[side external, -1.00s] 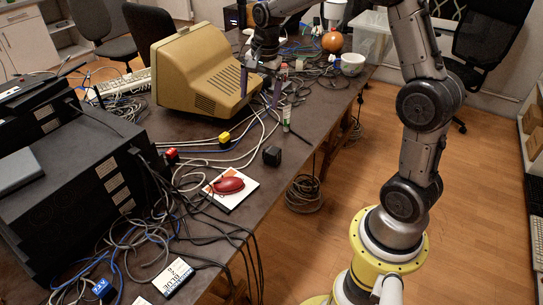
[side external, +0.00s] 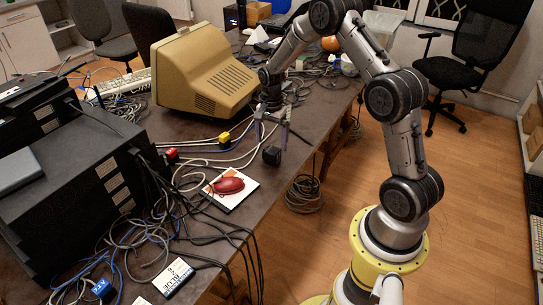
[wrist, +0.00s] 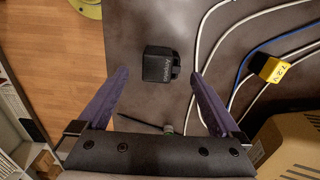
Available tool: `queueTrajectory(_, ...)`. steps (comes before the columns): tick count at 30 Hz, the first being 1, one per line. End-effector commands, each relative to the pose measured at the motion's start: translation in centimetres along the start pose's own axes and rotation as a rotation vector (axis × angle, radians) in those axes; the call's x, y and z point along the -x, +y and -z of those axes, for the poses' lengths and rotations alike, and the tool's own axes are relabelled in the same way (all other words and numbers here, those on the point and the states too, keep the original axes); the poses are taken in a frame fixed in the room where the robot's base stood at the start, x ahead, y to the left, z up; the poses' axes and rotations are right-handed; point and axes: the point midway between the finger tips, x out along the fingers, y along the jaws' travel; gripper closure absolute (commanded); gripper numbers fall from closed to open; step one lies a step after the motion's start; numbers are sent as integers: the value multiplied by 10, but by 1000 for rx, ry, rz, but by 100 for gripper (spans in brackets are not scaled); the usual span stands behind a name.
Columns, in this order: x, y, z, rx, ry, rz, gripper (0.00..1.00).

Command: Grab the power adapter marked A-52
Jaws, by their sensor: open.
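A black, boxy power adapter (side external: 272,155) sits near the table's front edge. In the wrist view the black adapter (wrist: 158,62) shows pale lettering on its face, too small to read surely as A-52. My gripper (side external: 270,142) is open just behind and above it. In the wrist view my gripper (wrist: 159,73) has its purple fingers apart, one to each side of the black adapter, with nothing between them touching it. A yellow adapter (side external: 224,138) marked 12V in the wrist view (wrist: 272,68), a red adapter (side external: 172,154) and a blue adapter (side external: 103,289) lie elsewhere.
The beige monitor (side external: 200,75) stands behind and left of the gripper. Grey and blue cables (wrist: 220,55) run beside the black adapter. The table's edge is close to it.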

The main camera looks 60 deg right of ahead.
Motion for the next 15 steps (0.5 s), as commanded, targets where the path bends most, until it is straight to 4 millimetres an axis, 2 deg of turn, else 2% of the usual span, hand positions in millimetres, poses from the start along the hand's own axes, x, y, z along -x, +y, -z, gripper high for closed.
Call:
queueTrajectory(10,-43,-2,2,0,-2,-4,0)
queueTrajectory(15,-52,-2,3,0,0,-1,0)
